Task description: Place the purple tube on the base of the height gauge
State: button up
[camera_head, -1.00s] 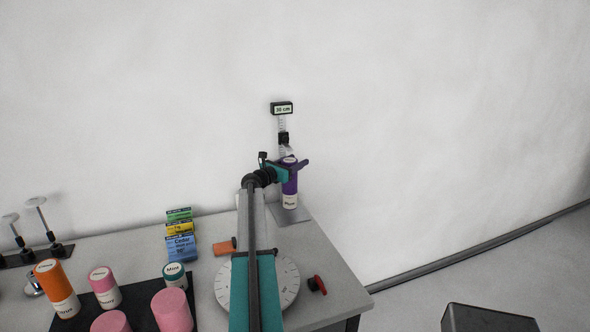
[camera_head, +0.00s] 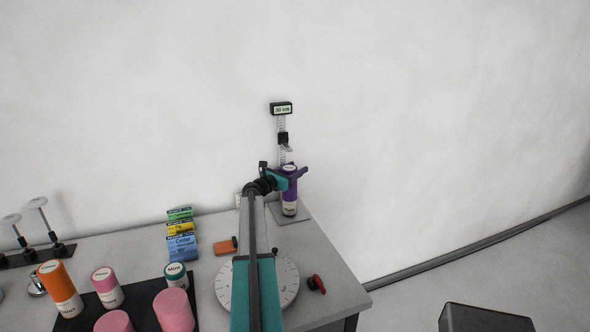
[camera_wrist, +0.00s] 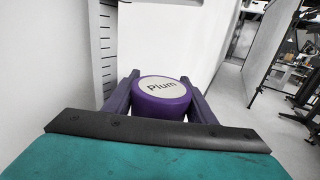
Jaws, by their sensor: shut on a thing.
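The purple tube (camera_head: 290,188) stands upright at the height gauge (camera_head: 282,132), over its grey base plate (camera_head: 297,220). I cannot tell for sure whether its bottom touches the plate. My gripper (camera_head: 291,172) is shut around the tube's upper part. In the wrist view the tube's purple top with a white "Plum" label (camera_wrist: 162,92) sits between my two fingers. The gauge's ruled post (camera_wrist: 107,50) is just left of it. The gauge's display reads 30 cm.
A round white turntable (camera_head: 287,283) and a red-handled knob (camera_head: 316,284) are at the table's front right. An orange block (camera_head: 226,247) and stacked coloured boxes (camera_head: 181,240) lie to the left. Several tubes stand on a black mat (camera_head: 95,308).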

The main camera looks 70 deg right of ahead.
jog(key=shift+f, duration=0.1)
jog(key=o, duration=1.7)
jog(key=shift+c, duration=0.2)
jog(key=shift+r, duration=0.2)
jog(key=shift+w+a+f+b, duration=0.1)
jog(key=shift+w+a+b, duration=0.05)
jog(key=shift+a+b, duration=0.15)
jog(key=shift+w+a+f+b, duration=0.1)
jog(key=shift+a+b, duration=0.05)
jog(key=shift+a, duration=0.25)
jog(key=b+v, duration=0.4)
jog(key=v, duration=0.6)
jog(key=shift+a, duration=0.3)
jog(key=shift+w+r, duration=0.15)
